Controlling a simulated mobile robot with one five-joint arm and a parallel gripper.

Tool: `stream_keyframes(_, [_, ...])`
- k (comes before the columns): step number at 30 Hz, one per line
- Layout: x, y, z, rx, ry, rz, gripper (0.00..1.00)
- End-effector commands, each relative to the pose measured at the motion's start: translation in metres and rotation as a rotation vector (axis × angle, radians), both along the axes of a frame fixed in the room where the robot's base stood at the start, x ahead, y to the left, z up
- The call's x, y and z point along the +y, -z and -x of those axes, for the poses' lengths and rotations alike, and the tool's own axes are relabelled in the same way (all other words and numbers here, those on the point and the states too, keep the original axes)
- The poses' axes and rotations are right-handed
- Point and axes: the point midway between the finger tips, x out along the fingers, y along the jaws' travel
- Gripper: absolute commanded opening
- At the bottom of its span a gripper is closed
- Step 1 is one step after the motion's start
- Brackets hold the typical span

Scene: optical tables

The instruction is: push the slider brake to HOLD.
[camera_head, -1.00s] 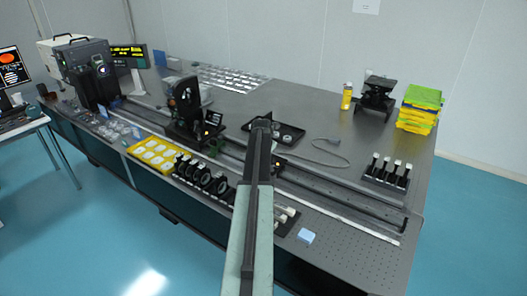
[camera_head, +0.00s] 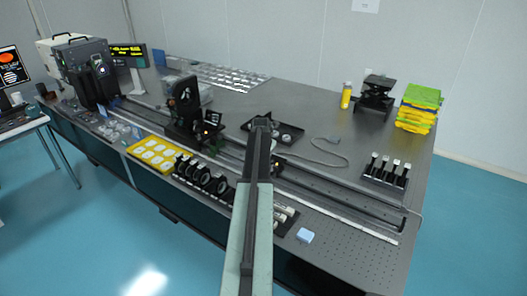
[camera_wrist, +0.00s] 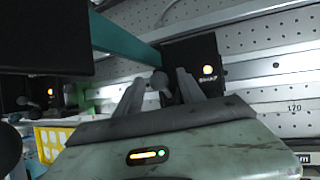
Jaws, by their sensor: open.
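In the wrist view, my gripper (camera_wrist: 160,78) is open, its two grey fingers pointing away from me. A small grey round-ended knob (camera_wrist: 159,84) shows between the fingers; I cannot tell whether they touch it. Just beyond and to the right is a black block (camera_wrist: 190,56) with a lit orange dot and a small white label, too small to read surely. In the head view, a black slider part with an orange light (camera_head: 279,163) sits on the long rail (camera_head: 340,189), right beside my arm. My gripper's fingers are hidden behind my arm there.
Another black block with an orange light (camera_wrist: 50,93) is at left in the wrist view. In the head view, a dark optic mount (camera_head: 184,103) stands on the rail to the left. Black lens holders (camera_head: 204,178) and a yellow tray (camera_head: 155,152) line the front edge.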

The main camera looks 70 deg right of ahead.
Motion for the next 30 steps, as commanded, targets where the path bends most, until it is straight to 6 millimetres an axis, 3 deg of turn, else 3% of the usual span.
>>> stream_keyframes(3, [0.013,-0.027,0.003,0.000,0.000,0.000,0.46])
stream_keyframes(9, [0.032,-0.057,0.008,0.000,0.000,0.000,0.46])
stream_keyframes(25, [0.035,-0.056,0.008,0.001,-0.001,0.000,0.46])
stream_keyframes(28, [0.041,-0.056,-0.011,0.000,-0.024,-0.001,0.46])
stream_keyframes(30, [0.053,-0.056,-0.047,0.000,-0.069,-0.001,0.46])
